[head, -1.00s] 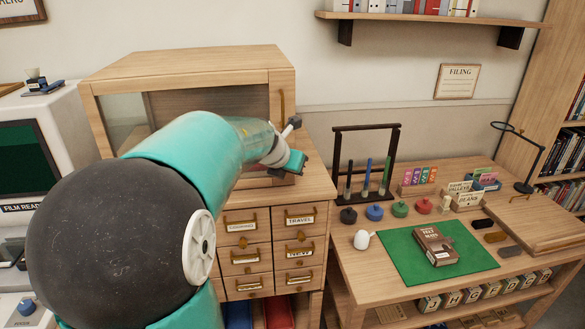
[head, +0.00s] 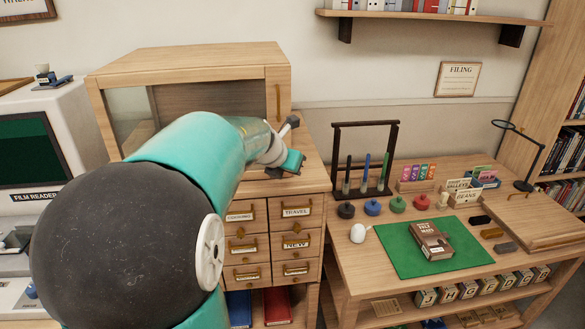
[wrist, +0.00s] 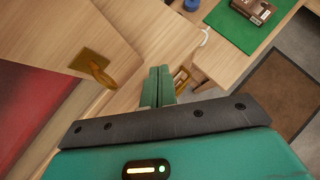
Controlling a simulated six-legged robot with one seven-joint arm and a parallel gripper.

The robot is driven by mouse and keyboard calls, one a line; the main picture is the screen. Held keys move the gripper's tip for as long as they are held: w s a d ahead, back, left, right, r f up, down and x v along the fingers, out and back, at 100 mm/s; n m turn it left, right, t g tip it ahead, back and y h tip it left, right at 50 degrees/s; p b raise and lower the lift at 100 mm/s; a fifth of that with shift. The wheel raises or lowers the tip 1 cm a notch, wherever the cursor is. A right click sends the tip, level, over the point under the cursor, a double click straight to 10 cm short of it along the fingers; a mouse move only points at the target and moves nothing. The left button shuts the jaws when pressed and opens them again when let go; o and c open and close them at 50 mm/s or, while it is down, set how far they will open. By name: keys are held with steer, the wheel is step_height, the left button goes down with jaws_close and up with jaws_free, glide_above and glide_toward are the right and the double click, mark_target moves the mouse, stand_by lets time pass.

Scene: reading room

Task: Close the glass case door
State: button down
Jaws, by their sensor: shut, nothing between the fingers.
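The glass case (head: 190,62) is a pale wooden box on top of the drawer cabinet, with glass at its left. Its door stile (head: 272,100), with an upright brass handle (head: 279,98), is at the right front. My arm hides much of the front, so I cannot tell how far the door stands open. My gripper (head: 296,163) is shut and empty, just right of and below the handle, above the cabinet top. In the wrist view, the handle (wrist: 97,70) is left of my shut fingertips (wrist: 158,86), apart from them.
The drawer cabinet (head: 263,207) has labelled drawers below my gripper. To the right, a desk (head: 350,270) holds a green mat (head: 395,262) with a boxed book, inkpots and a dark rack (head: 335,150). A film reader (head: 30,140) stands at the left.

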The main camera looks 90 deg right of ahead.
steer(key=a+r, duration=0.7)
steer(key=shift+s+a, duration=0.15)
steer(key=shift+a, duration=0.05)
